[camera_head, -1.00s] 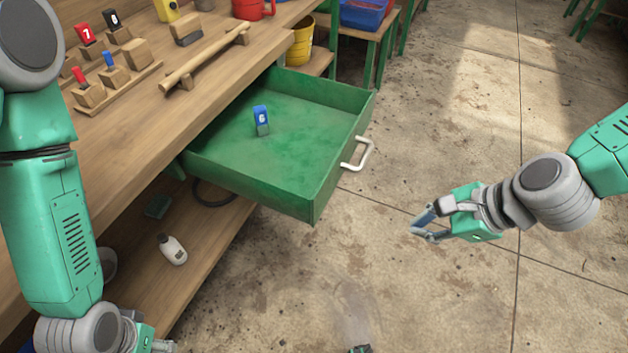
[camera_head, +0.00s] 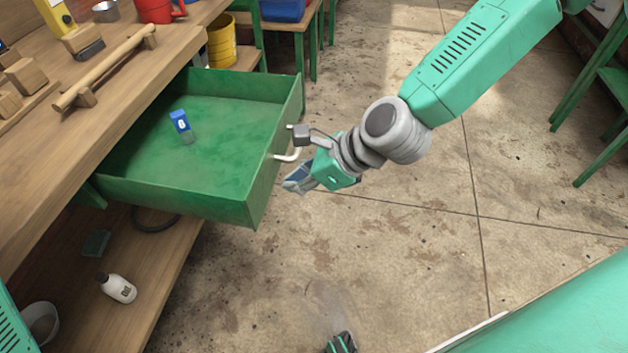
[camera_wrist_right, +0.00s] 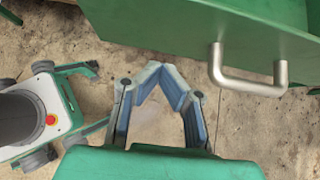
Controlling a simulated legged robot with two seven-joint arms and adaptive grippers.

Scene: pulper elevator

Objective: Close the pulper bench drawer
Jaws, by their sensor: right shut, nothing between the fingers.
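The green bench drawer (camera_head: 265,182) is pulled out from the wooden workbench (camera_head: 110,95). The handle (camera_wrist_right: 250,85) shows whole in the right wrist view, on the drawer front (camera_wrist_right: 160,25). My right gripper (camera_head: 291,186) is shut and empty, just outside the drawer front. In the wrist view its fingertips (camera_wrist_right: 157,66) meet below the front and left of the handle, apart from it. My left gripper is out of view.
The bench holds a wooden rail (camera_head: 105,68), wooden blocks and a red cup (camera_head: 157,10). A yellow bucket (camera_head: 222,42) stands behind the drawer. Open concrete floor (camera_head: 400,260) lies to the right.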

